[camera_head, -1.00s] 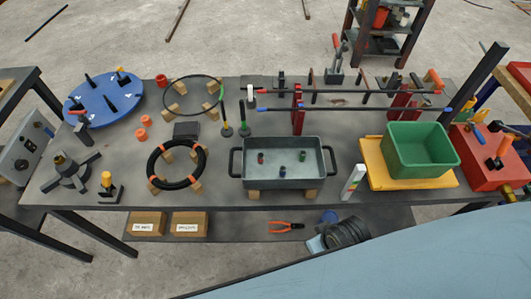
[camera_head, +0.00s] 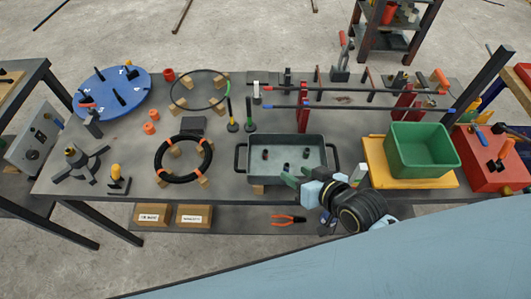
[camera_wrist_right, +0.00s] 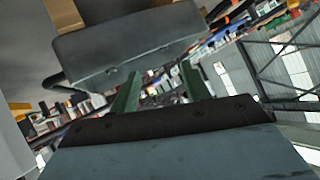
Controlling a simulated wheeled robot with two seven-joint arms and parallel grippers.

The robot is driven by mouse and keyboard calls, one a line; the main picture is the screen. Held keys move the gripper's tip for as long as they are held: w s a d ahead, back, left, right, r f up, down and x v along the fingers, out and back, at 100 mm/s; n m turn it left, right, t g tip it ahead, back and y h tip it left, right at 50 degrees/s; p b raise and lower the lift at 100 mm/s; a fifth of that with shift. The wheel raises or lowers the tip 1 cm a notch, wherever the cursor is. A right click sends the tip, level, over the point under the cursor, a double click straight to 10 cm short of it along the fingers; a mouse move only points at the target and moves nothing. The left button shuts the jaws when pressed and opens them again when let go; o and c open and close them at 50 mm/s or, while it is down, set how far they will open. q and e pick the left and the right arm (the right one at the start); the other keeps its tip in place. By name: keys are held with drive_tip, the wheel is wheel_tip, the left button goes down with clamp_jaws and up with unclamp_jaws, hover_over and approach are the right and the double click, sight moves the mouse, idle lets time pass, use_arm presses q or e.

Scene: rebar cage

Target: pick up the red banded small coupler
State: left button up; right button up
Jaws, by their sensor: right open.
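The grey metal tray (camera_head: 254,180) stands on wooden blocks at the front middle of the workbench. Several small dark couplers stand in it. The leftmost, a small coupler (camera_head: 265,154), showed red earlier and is likely the red banded one. My right gripper (camera_head: 297,177) is open and empty at the tray's front edge, to the right of that coupler and nearer to me. In the right wrist view, its green fingers (camera_wrist_right: 160,88) are apart below the tray's outer wall (camera_wrist_right: 130,45); no coupler shows there. My left gripper is out of view.
A green bin (camera_head: 420,150) on a yellow board stands right of the tray. Red stands hold long bars (camera_head: 345,107) behind it. A black ring (camera_head: 160,162) on blocks lies to the left. A blue turntable (camera_head: 105,100) stands at the back left.

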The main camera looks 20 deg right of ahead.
sight(269, 161)
drive_tip(key=shift+t, duration=0.4)
drive_tip(key=x, duration=0.7)
drive_tip(key=b+x, duration=0.1)
drive_tip(key=x, duration=0.6)
drive_tip(key=shift+w+r, duration=0.15)
drive_tip(key=shift+r, duration=0.05)
clamp_jaws()
